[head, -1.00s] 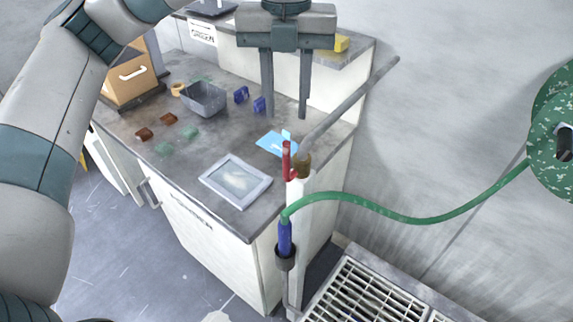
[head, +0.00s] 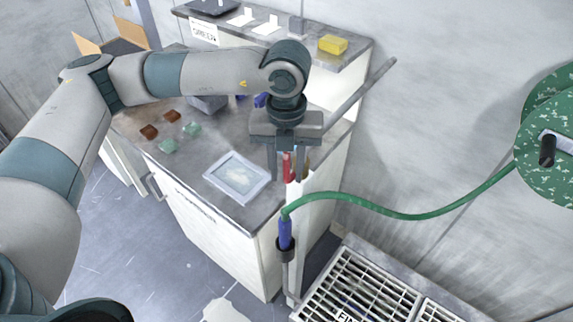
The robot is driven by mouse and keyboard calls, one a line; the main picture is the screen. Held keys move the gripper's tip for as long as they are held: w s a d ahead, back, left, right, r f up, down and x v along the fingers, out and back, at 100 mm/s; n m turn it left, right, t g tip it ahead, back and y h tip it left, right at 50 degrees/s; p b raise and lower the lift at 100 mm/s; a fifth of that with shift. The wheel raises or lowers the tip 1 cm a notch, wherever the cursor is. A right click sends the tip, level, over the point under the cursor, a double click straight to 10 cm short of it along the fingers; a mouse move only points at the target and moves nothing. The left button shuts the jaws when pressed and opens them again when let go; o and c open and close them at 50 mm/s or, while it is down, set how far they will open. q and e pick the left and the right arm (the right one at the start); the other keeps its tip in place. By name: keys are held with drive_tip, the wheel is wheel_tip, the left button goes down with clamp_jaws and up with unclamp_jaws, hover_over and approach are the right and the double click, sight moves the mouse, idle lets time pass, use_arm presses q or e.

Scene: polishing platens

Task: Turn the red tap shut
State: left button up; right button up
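The red tap handle (head: 287,166) stands upright at the top of the white post (head: 299,205) by the bench's right corner. My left gripper (head: 286,180) points down over it, its two fingers apart, one on each side of the handle in the picture. I cannot tell whether either finger touches it. The brass tap body (head: 305,166) is mostly hidden behind the right finger. A green hose (head: 400,215) joins a blue fitting (head: 285,234) below the tap. My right gripper is not in view.
The grey bench (head: 225,143) holds a framed panel (head: 237,177) and several small brown and green blocks. A shelf behind carries a yellow block (head: 332,44). A slanted grey pipe (head: 368,88) runs behind the tap. A hose reel (head: 550,140) hangs right; a floor grate (head: 365,290) lies below.

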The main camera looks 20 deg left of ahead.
use_arm(q)
drive_tip(key=shift+f, duration=0.35)
drive_tip(key=shift+d, duration=0.1)
clamp_jaws()
drive_tip(key=shift+b, duration=0.45)
drive_tip(key=shift+h, duration=0.3)
